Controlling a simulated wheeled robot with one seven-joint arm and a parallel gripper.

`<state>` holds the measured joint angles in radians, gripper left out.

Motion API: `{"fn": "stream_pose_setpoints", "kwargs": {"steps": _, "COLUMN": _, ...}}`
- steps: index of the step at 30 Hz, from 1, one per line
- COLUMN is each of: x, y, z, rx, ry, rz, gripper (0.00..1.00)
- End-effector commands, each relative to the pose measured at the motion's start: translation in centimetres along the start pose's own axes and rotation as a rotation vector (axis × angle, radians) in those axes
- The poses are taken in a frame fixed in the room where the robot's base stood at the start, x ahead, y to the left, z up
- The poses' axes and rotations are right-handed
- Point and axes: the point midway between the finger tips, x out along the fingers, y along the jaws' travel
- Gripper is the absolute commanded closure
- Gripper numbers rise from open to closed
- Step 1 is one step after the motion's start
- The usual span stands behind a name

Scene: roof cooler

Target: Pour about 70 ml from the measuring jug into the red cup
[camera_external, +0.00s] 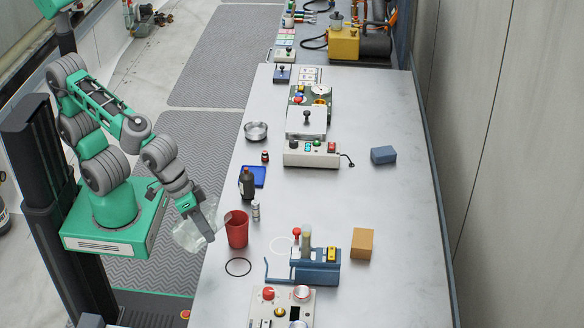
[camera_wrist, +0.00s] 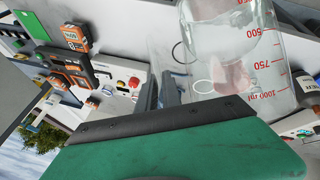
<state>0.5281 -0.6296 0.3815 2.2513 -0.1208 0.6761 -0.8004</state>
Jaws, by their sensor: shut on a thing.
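The clear measuring jug (camera_external: 188,238) is in my gripper (camera_external: 206,226), off the table's left edge. It looks tilted, its upper right part close to the rim of the red cup (camera_external: 237,231). The cup stands upright on the table, just right of the jug. In the wrist view the clear jug (camera_wrist: 268,80) shows red volume marks, and my gripper's dark fingers (camera_wrist: 162,92) are beside it. A pinkish patch shows through the glass; I cannot tell what it is. The liquid level and any stream are not clear.
A dark bottle (camera_external: 247,184) and a small metal can (camera_external: 256,210) stand behind the cup. A black ring (camera_external: 238,267) lies in front of it. A blue fixture (camera_external: 316,268) and a cardboard box (camera_external: 362,243) are to the right. The table's right side is mostly clear.

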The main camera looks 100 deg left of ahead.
Motion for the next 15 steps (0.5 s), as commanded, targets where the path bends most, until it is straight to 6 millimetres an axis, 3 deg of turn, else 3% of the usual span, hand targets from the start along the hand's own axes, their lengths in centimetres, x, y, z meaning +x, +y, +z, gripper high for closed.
{"fn": "stream_pose_setpoints", "kwargs": {"steps": 1, "x": -1.1, "y": 0.2, "z": -0.9, "rx": -0.018, "ry": -0.022, "rz": 0.002, "gripper": 1.0}}
{"fn": "stream_pose_setpoints", "kwargs": {"steps": 4, "x": -1.6, "y": 0.3, "z": -1.4, "rx": -0.042, "ry": -0.08, "rz": 0.012, "gripper": 1.0}}
{"fn": "stream_pose_setpoints", "kwargs": {"steps": 15, "x": -0.6, "y": 0.0, "z": -1.6, "rx": -0.08, "ry": -0.19, "rz": 0.033, "gripper": 1.0}}
